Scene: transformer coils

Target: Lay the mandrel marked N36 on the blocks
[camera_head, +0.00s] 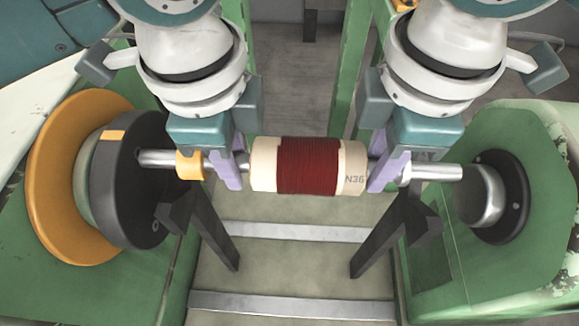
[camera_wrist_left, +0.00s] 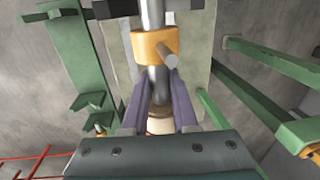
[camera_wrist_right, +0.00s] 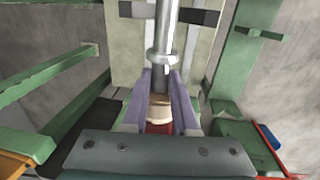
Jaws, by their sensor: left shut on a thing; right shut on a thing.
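The mandrel marked N36 is a steel shaft with a dark red winding (camera_head: 308,165) between cream end pieces and an orange collar (camera_head: 189,165) on its left part. It lies level across the machine. My left gripper (camera_head: 228,170) is shut on the shaft between collar and winding; the collar also shows in the left wrist view (camera_wrist_left: 155,47). My right gripper (camera_head: 386,172) is shut on the shaft right of the winding; the shaft shows in the right wrist view (camera_wrist_right: 165,35). Dark blocks stand below at left (camera_head: 209,228) and right (camera_head: 392,235). I cannot tell whether the shaft touches them.
A dark round head (camera_head: 128,185) with an orange flange (camera_head: 62,180) stands close to the shaft's left end. A steel and black hub (camera_head: 490,195) on a green housing (camera_head: 535,150) stands close to its right end. Metal strips (camera_head: 290,302) cross the bed below.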

